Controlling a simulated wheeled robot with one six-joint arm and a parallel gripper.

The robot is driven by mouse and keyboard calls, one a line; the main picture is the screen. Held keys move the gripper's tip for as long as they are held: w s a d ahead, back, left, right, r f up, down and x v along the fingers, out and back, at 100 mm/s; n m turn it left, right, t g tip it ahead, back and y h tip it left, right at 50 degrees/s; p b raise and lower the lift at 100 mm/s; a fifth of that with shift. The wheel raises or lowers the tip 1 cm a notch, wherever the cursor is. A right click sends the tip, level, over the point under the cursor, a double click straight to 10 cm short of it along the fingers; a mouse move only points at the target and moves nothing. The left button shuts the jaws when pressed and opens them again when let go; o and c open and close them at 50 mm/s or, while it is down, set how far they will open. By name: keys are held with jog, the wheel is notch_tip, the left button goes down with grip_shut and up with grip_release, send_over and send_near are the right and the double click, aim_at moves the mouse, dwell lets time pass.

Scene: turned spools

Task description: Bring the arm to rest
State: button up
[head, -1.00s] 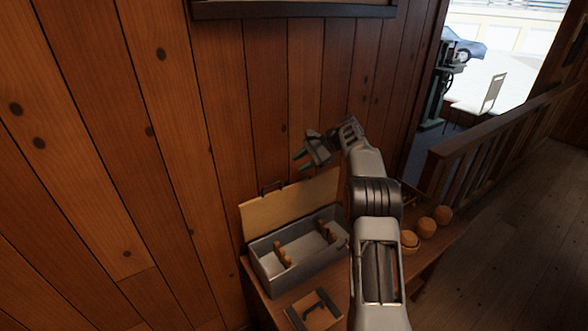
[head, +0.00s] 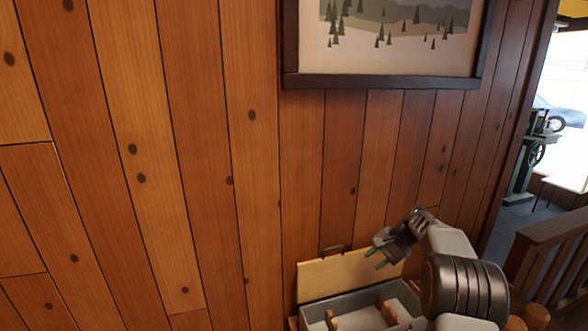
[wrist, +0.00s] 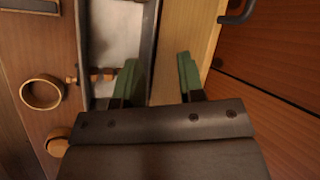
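My gripper (head: 375,259) is raised in front of the plank wall, above the open box, with its green-tipped fingers pointing left. In the wrist view my gripper (wrist: 158,78) has its two green fingers wide apart, with nothing between them. My arm enters the head view from the bottom right and is bent at the wrist.
A grey box (head: 330,307) with its pale wooden lid (head: 330,276) open stands below my gripper, with turned wooden spools (head: 390,312) inside. Round wooden pieces (head: 536,315) stand at right. The wrist view shows a wooden ring (wrist: 41,107). A framed picture (head: 385,81) hangs above.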

jog(key=s+a+r+n+t+h, duration=0.1)
jog(key=s+a+r+n+h, duration=0.1)
jog(key=s, duration=0.8)
jog(key=s+a+r+n+t+h, duration=0.1)
jog(key=s+a+n, duration=0.3)
jog(key=s, duration=0.6)
jog(key=s+a+r+n+t+h, duration=0.1)
jog(key=s+a+r+n+h, duration=0.2)
jog(key=s, duration=0.7)
jog(key=shift+a+r+n+h, duration=0.25)
jog(key=shift+r+n+h, duration=0.05)
jog(key=shift+r+n, duration=0.1)
